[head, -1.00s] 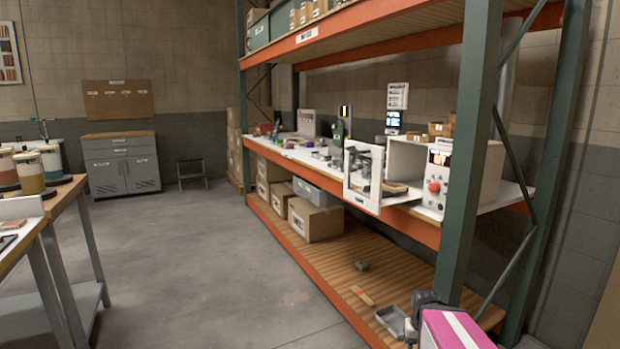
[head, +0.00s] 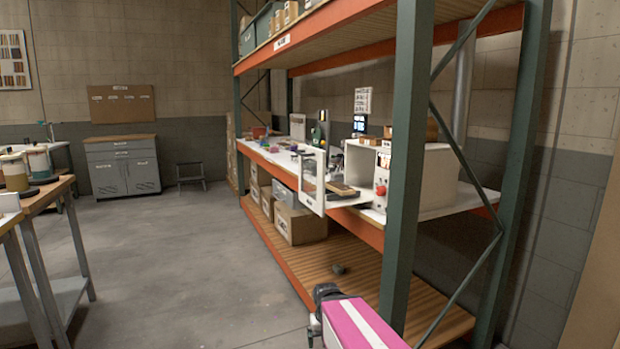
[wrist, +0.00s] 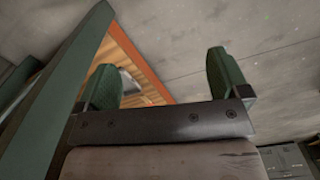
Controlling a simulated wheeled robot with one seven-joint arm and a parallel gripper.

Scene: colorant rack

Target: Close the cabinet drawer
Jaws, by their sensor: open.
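A grey cabinet (head: 121,168) with a wooden top stands against the back wall at the left in the head view. It has drawer fronts (head: 119,146) at the top and two doors below. At this distance I cannot tell how far a drawer stands out. My gripper (wrist: 164,80) is open and empty in the wrist view, its two green-padded fingers wide apart. In the head view my pink-and-white arm shows at the bottom right, far from the cabinet. A grey piece of furniture, probably the cabinet, shows at the wrist view's lower right (wrist: 288,160).
A shelving rack with a green upright (head: 405,170) stands close on the right. A white-framed open door (head: 312,180) juts from its middle shelf. A wooden-topped table (head: 40,210) is at the left. A small step stool (head: 191,174) stands beside the cabinet. The floor (head: 200,270) between is clear.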

